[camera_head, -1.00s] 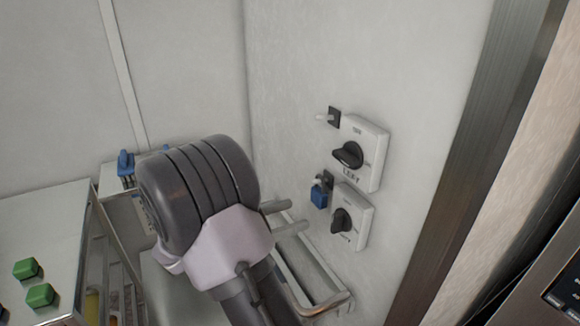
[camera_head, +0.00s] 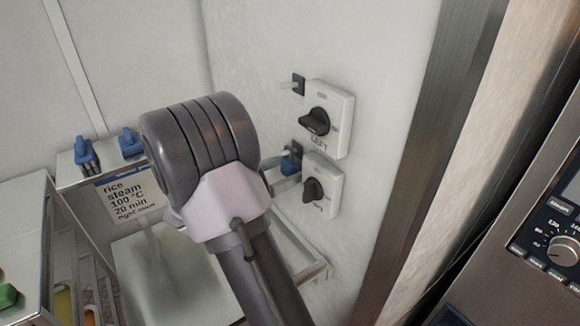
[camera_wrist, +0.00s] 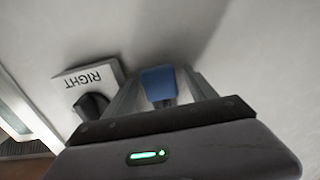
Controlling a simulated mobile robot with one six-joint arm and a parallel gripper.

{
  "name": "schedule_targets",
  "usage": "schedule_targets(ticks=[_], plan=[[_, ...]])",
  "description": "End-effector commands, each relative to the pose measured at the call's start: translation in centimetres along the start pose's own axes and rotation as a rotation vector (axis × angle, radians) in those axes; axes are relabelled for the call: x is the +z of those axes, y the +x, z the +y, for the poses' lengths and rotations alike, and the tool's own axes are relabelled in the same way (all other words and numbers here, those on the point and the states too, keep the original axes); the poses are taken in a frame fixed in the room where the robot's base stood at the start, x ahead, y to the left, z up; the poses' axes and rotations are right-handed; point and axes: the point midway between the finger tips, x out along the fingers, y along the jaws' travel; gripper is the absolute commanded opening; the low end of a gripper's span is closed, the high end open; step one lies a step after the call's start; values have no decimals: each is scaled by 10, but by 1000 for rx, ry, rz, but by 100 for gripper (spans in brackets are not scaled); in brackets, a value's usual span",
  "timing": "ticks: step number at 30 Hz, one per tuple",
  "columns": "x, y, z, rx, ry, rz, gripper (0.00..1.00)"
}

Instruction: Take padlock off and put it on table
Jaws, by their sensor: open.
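A blue padlock (camera_head: 292,161) hangs on the wall at the lower rotary switch. In the wrist view the padlock (camera_wrist: 159,84) lies between my two fingers, with space on both sides. My gripper (camera_wrist: 161,82) is open around it, and no grip shows. In the head view my gripper (camera_head: 278,172) reaches the wall at the padlock and partly hides it. The table (camera_head: 22,222) has a pale top at the left edge.
The lower switch, labelled RIGHT (camera_wrist: 88,88), sits close beside my fingers. The LEFT switch (camera_head: 328,118) is above it. A rail (camera_head: 305,255) runs below. Blue objects (camera_head: 85,153) and a rice card (camera_head: 127,197) are behind. A green block (camera_head: 7,296) lies on the table.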

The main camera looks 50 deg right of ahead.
Motion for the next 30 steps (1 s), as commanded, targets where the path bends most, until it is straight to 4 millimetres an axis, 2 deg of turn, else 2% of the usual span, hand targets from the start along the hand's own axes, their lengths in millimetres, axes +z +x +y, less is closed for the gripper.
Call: schedule_targets(ticks=[2,12,21,26,30], plan=[[0,0,0,0,0,0,65],[0,0,0,0,0,0,1],[-12,-7,0,1,0,0,0],[-12,-7,0,1,0,0,0],[-12,-15,0,-1,2,0,0]])
